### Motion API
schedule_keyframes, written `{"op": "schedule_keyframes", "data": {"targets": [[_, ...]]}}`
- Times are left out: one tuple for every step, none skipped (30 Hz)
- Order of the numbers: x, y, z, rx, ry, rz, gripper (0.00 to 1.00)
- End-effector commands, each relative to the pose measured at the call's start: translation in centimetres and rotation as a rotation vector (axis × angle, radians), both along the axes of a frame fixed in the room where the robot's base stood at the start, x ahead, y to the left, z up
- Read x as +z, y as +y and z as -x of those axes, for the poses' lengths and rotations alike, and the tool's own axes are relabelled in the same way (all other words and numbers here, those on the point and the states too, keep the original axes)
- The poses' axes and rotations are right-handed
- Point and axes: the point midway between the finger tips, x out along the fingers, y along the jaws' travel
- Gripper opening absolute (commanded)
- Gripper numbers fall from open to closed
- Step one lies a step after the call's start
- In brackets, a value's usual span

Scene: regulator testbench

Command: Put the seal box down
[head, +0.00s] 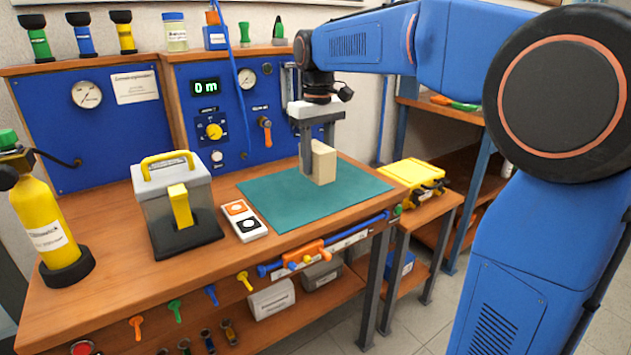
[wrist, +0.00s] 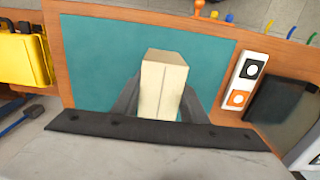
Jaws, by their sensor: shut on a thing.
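The seal box is a small plain tan box (head: 323,162), upright at the right part of the green mat (head: 270,200) on the bench. My gripper (head: 320,165) points down from above and is shut on it. In the wrist view the box (wrist: 163,85) stands between the two dark fingers (wrist: 160,100), with the green mat around it. The box's lower end looks at or very close to the mat; I cannot tell whether it touches.
A two-button switch box (head: 244,220) lies left of the mat, beside a grey case with a yellow handle (head: 175,205). A yellow cylinder (head: 48,225) stands far left. A yellow case (head: 412,174) sits on a lower side table at right. The mat's left part is clear.

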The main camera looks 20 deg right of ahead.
Motion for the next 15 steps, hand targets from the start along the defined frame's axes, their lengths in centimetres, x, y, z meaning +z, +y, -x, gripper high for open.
{"op": "schedule_keyframes", "data": {"targets": [[-0.8, 0.0, 0.1, 0.000, 0.003, 0.001, 0.14], [-1.1, 0.0, 0.1, 0.000, 0.002, 0.001, 0.14], [-1.5, 0.0, 0.0, 0.000, 0.001, 0.000, 0.14], [-1.7, 0.0, 0.0, 0.000, 0.001, 0.000, 0.14], [-1.9, 0.0, 0.0, 0.000, 0.001, 0.000, 0.14], [-2.0, 0.0, 0.0, 0.000, 0.001, 0.000, 0.14], [-2.2, 0.0, 0.0, 0.000, 0.001, 0.000, 0.14], [-2.3, 0.0, 0.0, 0.000, 0.001, 0.000, 0.14], [-2.6, 0.0, 0.0, 0.000, 0.001, 0.000, 0.14], [-2.9, 0.0, 0.0, 0.000, 0.001, 0.000, 0.14], [-3.3, 0.0, 0.0, 0.000, 0.002, 0.001, 0.14], [-3.8, 0.0, 0.1, 0.000, 0.003, 0.001, 0.14], [-4.2, 0.0, 0.0, 0.000, 0.003, 0.001, 0.14], [-4.7, 0.0, 0.0, 0.000, 0.002, 0.001, 0.14], [-5.3, 0.0, 0.0, 0.000, 0.003, 0.000, 0.14]]}}
